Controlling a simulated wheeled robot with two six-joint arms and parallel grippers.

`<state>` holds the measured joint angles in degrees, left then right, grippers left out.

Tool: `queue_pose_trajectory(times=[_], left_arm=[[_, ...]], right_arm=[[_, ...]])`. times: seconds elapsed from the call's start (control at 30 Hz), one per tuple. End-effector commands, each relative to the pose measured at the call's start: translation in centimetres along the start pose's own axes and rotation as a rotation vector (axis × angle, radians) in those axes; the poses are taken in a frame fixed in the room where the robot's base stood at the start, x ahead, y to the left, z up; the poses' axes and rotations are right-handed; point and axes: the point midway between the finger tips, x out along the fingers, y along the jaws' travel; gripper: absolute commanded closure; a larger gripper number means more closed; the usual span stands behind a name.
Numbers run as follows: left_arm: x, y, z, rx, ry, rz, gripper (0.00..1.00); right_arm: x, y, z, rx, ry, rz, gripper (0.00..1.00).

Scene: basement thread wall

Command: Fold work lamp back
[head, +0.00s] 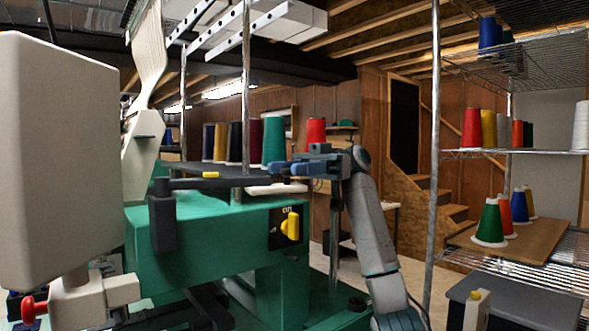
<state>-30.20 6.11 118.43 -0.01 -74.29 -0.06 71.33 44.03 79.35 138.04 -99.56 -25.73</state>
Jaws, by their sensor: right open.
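What looks like the work lamp (235,183) is a dark horizontal arm above the green machine housing, with a dark block-shaped head (163,223) hanging at its left end and a small yellow piece on top. My right gripper (278,169) comes in from the right with blue fingers pointing left. It is open and appears just above the right part of the lamp arm. I cannot tell whether it touches the arm. A pale flat piece (277,188) shows below the fingers. My left gripper is not in view.
A large beige machine head (65,165) fills the left side. The green housing (200,240) carries a yellow knob (291,227). Metal posts (432,160) and thread cones (274,140) stand behind and around my right gripper. A wire shelf with more cones (490,222) is at right.

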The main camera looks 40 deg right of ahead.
Motion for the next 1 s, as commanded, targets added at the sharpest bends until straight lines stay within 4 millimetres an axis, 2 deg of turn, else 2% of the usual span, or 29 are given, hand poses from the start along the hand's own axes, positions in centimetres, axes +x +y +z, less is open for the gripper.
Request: queue_pose_trajectory(times=[0.13,0.23,0.5,0.7,1.0], left_arm=[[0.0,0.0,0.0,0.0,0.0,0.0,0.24],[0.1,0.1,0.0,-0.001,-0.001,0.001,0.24],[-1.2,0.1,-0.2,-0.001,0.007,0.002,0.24],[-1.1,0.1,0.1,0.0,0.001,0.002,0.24],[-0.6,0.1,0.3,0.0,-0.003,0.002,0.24]], right_arm=[[-0.3,0.0,0.0,0.0,0.0,0.002,0.57],[-1.3,0.0,-0.1,0.001,0.001,0.003,0.57],[-6.4,0.1,-0.2,0.001,0.002,0.002,0.57],[-9.3,0.2,-0.2,0.001,0.0,0.0,0.57],[-10.4,0.2,-0.1,0.001,-0.003,-0.001,0.57]])
